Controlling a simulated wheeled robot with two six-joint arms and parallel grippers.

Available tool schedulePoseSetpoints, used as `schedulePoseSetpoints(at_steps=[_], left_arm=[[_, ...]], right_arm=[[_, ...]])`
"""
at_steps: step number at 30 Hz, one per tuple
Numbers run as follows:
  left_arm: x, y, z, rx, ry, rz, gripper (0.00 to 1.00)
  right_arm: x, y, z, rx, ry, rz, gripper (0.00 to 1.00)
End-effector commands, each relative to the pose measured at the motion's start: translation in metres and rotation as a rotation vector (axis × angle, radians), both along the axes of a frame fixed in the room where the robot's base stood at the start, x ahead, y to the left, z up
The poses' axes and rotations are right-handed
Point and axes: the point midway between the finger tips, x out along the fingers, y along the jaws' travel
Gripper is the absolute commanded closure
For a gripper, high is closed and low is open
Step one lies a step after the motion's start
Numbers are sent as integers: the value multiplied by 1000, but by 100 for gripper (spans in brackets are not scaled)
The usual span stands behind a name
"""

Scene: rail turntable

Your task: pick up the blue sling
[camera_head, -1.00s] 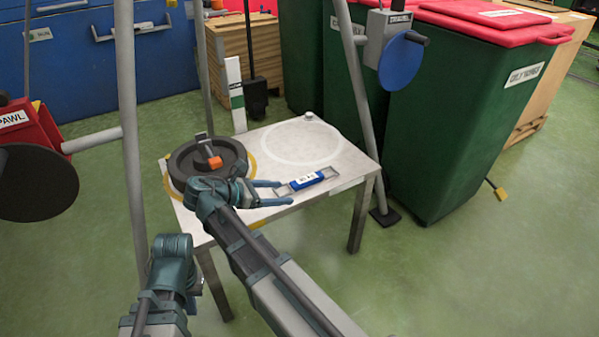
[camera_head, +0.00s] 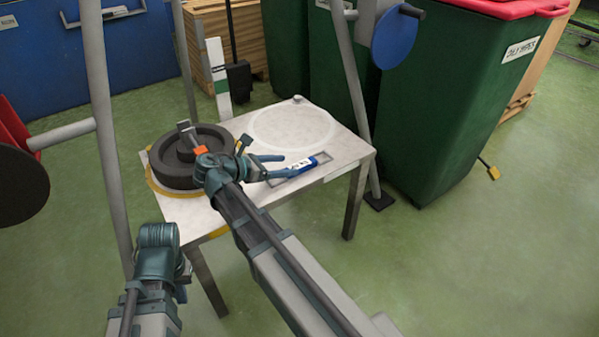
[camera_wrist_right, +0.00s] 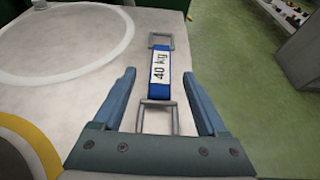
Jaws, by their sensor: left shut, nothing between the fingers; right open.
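The fingers partly hide the sling in the head view. My left gripper (camera_head: 182,283) is shut and empty at lower left, mostly hidden by its wrist, away from the table.
A dark round weight (camera_head: 180,170) with an orange part stands on the table's (camera_head: 345,150) left side. A white ring marks the clear back area. Grey poles (camera_head: 112,170) rise around the table. Green bins (camera_head: 440,110) with red lids stand behind right.

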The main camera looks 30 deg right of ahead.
Motion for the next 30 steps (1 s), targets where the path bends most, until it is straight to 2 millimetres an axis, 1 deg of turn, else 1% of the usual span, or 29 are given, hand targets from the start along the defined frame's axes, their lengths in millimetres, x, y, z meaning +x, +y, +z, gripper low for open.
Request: schedulePoseSetpoints(at_steps=[1,3,10,13,19,23,30], left_arm=[[0,0,-4,0,0,1,100],[0,0,-4,0,0,1,100],[0,0,-5,0,0,1,100],[0,0,-9,0,0,1,100],[0,0,-24,0,-1,1,100],[0,0,-28,-1,-2,1,100],[0,0,-27,-1,-2,1,100]], right_arm=[[0,-5,-4,0,0,-2,25],[0,-9,-4,0,-1,-1,25],[1,-12,-5,0,-1,0,25],[1,-17,-9,0,-1,-1,25],[1,-40,-24,0,0,-3,25],[3,-55,-28,0,-1,-3,25],[3,-57,-27,0,-1,0,25]])
